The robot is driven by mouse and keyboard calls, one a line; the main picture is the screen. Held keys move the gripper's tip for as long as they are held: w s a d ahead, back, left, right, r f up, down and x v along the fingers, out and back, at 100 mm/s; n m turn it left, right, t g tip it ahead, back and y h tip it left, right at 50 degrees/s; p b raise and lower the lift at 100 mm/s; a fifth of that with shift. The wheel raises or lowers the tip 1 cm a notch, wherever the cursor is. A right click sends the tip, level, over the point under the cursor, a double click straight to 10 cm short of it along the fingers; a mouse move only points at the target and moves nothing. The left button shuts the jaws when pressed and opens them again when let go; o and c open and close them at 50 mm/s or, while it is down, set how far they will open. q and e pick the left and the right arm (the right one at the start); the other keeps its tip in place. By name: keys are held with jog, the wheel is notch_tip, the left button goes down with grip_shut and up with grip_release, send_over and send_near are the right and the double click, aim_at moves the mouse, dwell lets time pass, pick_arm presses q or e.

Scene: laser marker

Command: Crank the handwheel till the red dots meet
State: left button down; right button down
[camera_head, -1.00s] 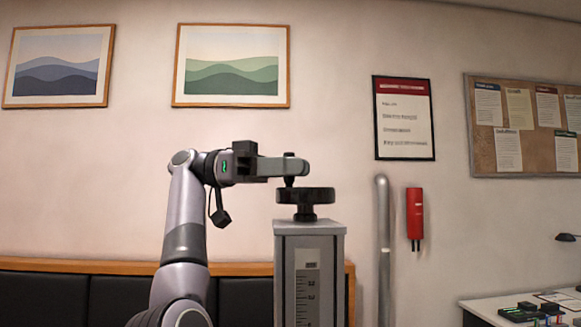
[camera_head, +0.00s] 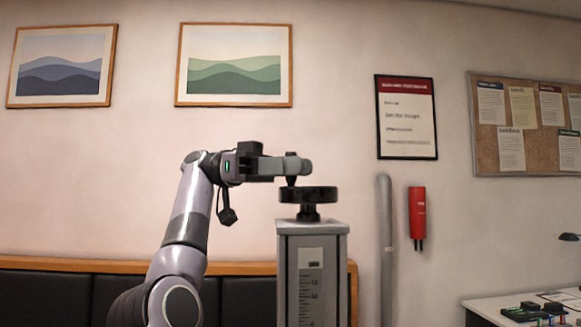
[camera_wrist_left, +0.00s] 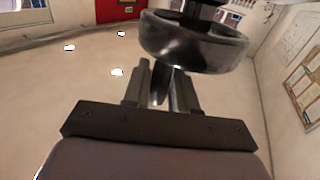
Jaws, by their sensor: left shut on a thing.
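The black handwheel (camera_head: 308,195) sits on top of a grey column (camera_head: 313,229). A short crank knob (camera_head: 291,181) stands up from the left part of its rim. My left gripper (camera_head: 298,166) reaches in level from the left and is shut on the knob, just above the wheel. In the left wrist view, the wheel's rim (camera_wrist_left: 190,48) is large at the top, and the fingers of my left gripper (camera_wrist_left: 163,85) point towards it with the knob between them. I cannot make out any red dots. My right gripper is not in view.
A scale plate (camera_head: 310,285) is on the column's front. A grey pipe (camera_head: 385,250) and a red wall unit (camera_head: 417,215) are to the right. A dark padded bench (camera_head: 50,295) runs along the wall. A white table (camera_head: 480,308) with small items is at lower right.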

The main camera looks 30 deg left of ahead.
pick_arm(q)
jog(key=c, duration=1.1)
grip_release()
jog(key=shift+r, duration=0.1)
jog(key=shift+o, duration=0.2)
jog(key=shift+s+d+n+t, duration=0.1)
jog(key=shift+d+n+t, duration=0.05)
jog(key=shift+n+t, duration=0.7)
